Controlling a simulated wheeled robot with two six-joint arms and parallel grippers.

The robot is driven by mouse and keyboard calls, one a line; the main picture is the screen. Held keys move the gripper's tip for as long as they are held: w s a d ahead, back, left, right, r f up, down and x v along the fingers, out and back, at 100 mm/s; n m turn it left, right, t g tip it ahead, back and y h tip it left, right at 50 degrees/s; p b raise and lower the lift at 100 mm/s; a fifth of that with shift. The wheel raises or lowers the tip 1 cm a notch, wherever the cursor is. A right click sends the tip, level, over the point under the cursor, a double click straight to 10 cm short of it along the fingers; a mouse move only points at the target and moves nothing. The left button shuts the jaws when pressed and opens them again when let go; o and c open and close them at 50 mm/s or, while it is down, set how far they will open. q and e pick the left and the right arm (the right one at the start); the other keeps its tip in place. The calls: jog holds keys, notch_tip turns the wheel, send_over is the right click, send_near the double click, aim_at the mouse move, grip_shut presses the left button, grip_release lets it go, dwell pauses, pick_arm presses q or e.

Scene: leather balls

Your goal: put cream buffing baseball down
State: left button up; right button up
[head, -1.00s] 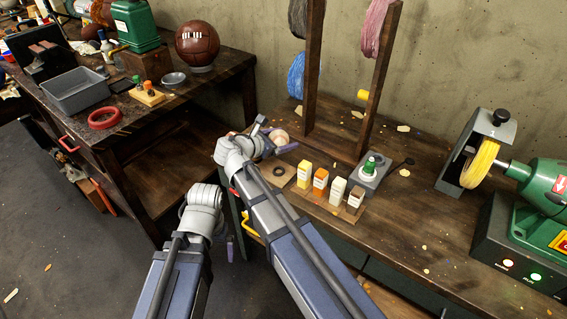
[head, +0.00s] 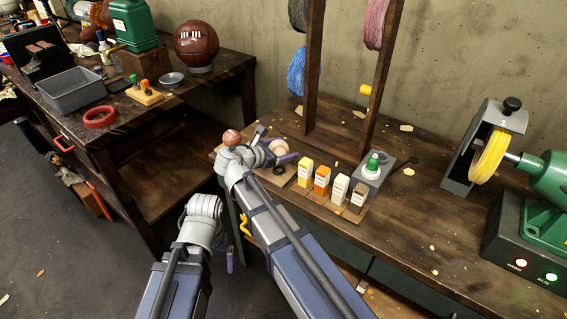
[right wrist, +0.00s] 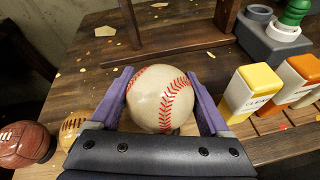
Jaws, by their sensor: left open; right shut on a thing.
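The cream baseball (right wrist: 160,98) with red stitching sits between the purple fingers of my right gripper (right wrist: 167,103), which is shut on it. In the head view the ball (head: 280,148) shows only partly, beside my right gripper (head: 279,154) over the left end of the workbench. I cannot tell whether the ball touches anything beneath it. My left gripper (head: 229,260) hangs low in front of the bench, away from the ball. It is open and mostly hidden by my wrist; one purple finger shows.
A brown ball (right wrist: 24,145) and a tan ball (right wrist: 75,124) lie left of the gripper in the wrist view. Labelled bottles (head: 322,180) stand in a row right of it. A wooden rack (head: 312,75) rises behind. Bench right of the green-capped holder (head: 373,168) is mostly clear.

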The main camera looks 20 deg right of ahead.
aim_at(284, 167)
jog(key=shift+f+b, duration=2.05)
jog(key=shift+f, duration=0.15)
jog(key=shift+f+b, duration=0.25)
jog(key=shift+b, duration=0.05)
jog(key=o, duration=1.1)
jog(key=shift+r, duration=0.1)
